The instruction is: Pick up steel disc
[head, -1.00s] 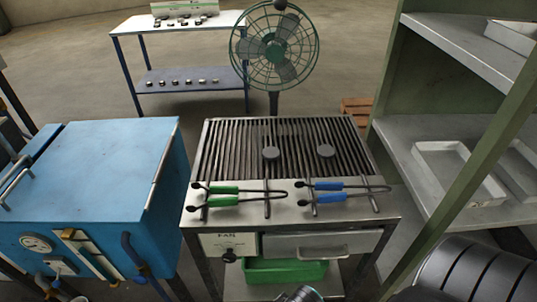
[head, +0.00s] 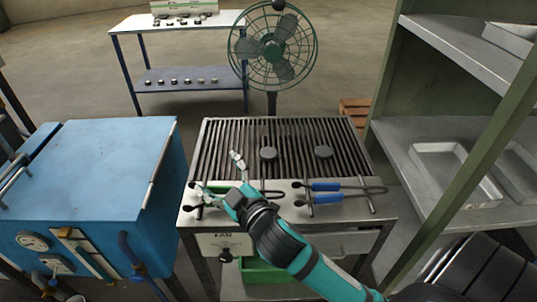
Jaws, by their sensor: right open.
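Two dark grey round steel discs lie flat on the slatted grate: a left disc (head: 268,153) and a right disc (head: 323,152). My right gripper (head: 218,173) reaches in from the lower right, over the front left of the grate table. Its fingers are spread wide and hold nothing. It is left of the left disc and nearer the front, apart from it. The gripper and arm partly cover the green-handled tongs (head: 270,180). My left gripper is out of view.
Blue-handled tongs (head: 327,187) rest on the front ledge. A green fan (head: 273,45) stands behind the grate (head: 300,135). A blue furnace box (head: 90,165) is at left. A green-framed shelf (head: 420,135) with a tray (head: 450,170) is at right. A table (head: 180,75) stands behind.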

